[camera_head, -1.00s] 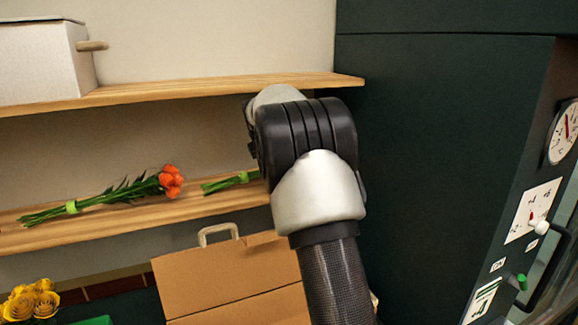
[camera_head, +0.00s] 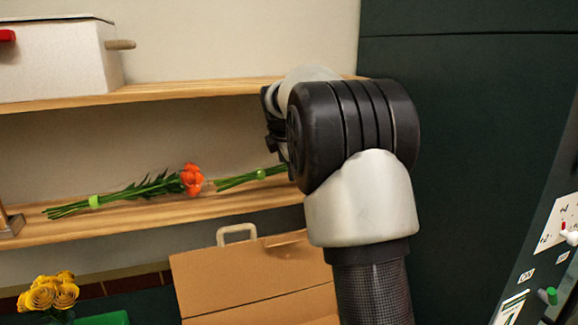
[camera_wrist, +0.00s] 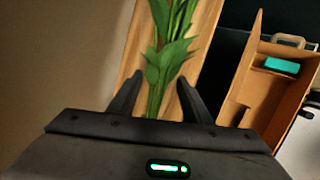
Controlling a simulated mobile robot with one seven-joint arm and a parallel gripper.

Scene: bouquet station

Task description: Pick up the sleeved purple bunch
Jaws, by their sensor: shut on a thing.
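A green-stemmed bunch (camera_head: 240,179) with a light green band lies on the lower wooden shelf. Its right part is hidden behind my arm in the head view. In the wrist view its leaves and stems (camera_wrist: 163,68) run between the fingers of my gripper (camera_wrist: 160,88), which is shut on the stems. The bunch's flower heads and any sleeve are out of sight, so I cannot tell its colour. In the head view my gripper is mostly hidden behind my wrist.
An orange bunch (camera_head: 140,190) lies left on the same shelf (camera_head: 150,218). A white box (camera_head: 60,62) stands on the upper shelf. Below are an open cardboard box (camera_head: 250,275) and yellow flowers (camera_head: 48,293). A dark green cabinet (camera_head: 470,130) is at right.

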